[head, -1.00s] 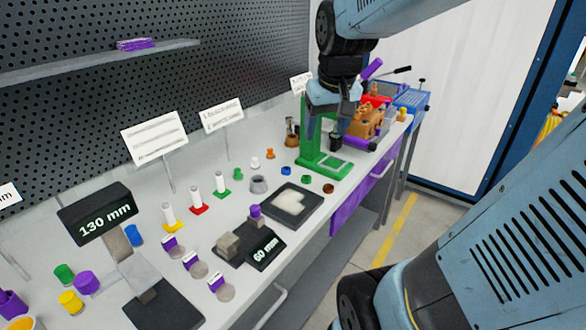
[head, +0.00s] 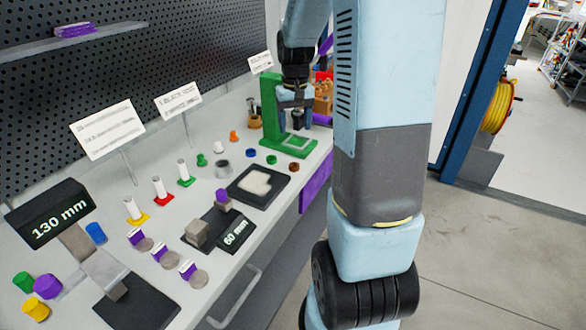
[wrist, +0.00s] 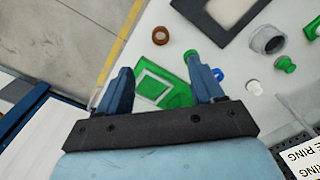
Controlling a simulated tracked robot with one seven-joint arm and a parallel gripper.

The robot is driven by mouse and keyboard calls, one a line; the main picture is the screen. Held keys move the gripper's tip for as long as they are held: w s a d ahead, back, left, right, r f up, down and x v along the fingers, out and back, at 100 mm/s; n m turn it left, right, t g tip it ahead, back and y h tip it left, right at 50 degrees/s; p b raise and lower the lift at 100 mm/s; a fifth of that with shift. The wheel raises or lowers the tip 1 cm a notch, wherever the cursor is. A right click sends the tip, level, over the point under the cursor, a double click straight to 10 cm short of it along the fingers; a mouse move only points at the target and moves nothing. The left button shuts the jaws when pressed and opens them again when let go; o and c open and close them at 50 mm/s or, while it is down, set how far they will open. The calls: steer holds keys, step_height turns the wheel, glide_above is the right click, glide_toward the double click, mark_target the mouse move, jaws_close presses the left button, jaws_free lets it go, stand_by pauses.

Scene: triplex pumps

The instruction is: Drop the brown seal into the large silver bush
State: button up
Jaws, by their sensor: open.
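The brown seal (head: 294,167) is a small ring lying on the bench, the nearest of three small rings in a row. It also shows in the wrist view (wrist: 160,35), beyond my fingertips. The large silver bush (head: 222,166) is an open grey cylinder standing on the bench beside the black tray; it shows in the wrist view (wrist: 267,40) at the upper right. My gripper (head: 297,110) is above the bench near the green press. In the wrist view my gripper (wrist: 158,64) is open, with nothing between its fingers.
A green ring (head: 271,160) and a blue ring (head: 251,153) lie beside the brown seal. The green press (head: 270,108) stands close to my gripper. A black tray (head: 244,194) with a pale insert lies near the bench edge. Sign holders (head: 107,129) line the back.

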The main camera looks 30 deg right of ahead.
glide_above(294, 165)
step_height(294, 165, down, 9)
steer(key=shift+s+d, duration=0.15)
steer(key=shift+w+f, duration=0.2)
steer(key=shift+f, duration=2.4)
steer(key=shift+c, duration=0.4)
steer(key=c, duration=1)
